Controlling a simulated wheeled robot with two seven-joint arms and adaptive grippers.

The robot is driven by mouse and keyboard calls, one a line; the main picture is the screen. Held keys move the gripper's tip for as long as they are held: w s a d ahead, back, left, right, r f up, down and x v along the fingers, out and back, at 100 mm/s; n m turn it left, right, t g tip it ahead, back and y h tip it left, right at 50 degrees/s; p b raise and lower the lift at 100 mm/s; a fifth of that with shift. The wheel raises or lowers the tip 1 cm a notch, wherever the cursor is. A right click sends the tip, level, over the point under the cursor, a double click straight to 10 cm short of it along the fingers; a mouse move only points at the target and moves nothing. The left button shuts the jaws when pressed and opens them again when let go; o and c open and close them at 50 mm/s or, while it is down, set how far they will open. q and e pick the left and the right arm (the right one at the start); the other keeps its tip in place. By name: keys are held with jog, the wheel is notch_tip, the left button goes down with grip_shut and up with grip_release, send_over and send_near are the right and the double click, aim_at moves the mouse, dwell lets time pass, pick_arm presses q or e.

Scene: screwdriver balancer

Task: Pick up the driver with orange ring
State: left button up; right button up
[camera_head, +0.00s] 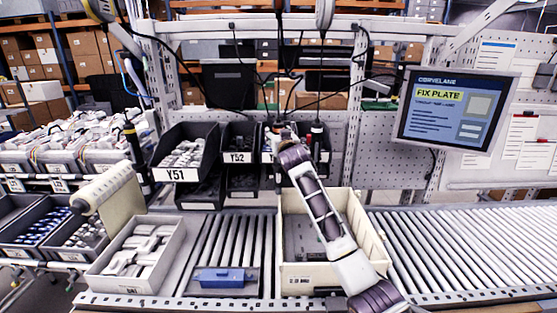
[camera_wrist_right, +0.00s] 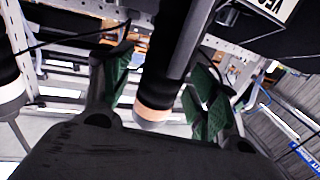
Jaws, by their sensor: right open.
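The driver with the orange ring (camera_wrist_right: 154,113) hangs in the right wrist view, a dark body with a pale orange band near its lower end. My right gripper (camera_wrist_right: 158,92) is open, its green-padded fingers on either side of the driver in the picture. I cannot tell whether either pad touches it. In the head view my right gripper (camera_head: 277,131) is small, at the end of my raised right arm in front of the bins. The driver is hard to make out there. My left gripper is not in view.
Another dark driver (camera_head: 317,131) hangs just right of my gripper; one with a yellowish band (camera_head: 130,130) hangs at the left. Cables run above.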

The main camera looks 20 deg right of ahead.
dwell(0.3)
grip_shut()
jog(key=shift+r, duration=0.1)
jog(key=shift+r, duration=0.1)
dwell(0.4)
jog(key=shift+r+b, duration=0.8)
jog(key=shift+r, duration=4.05)
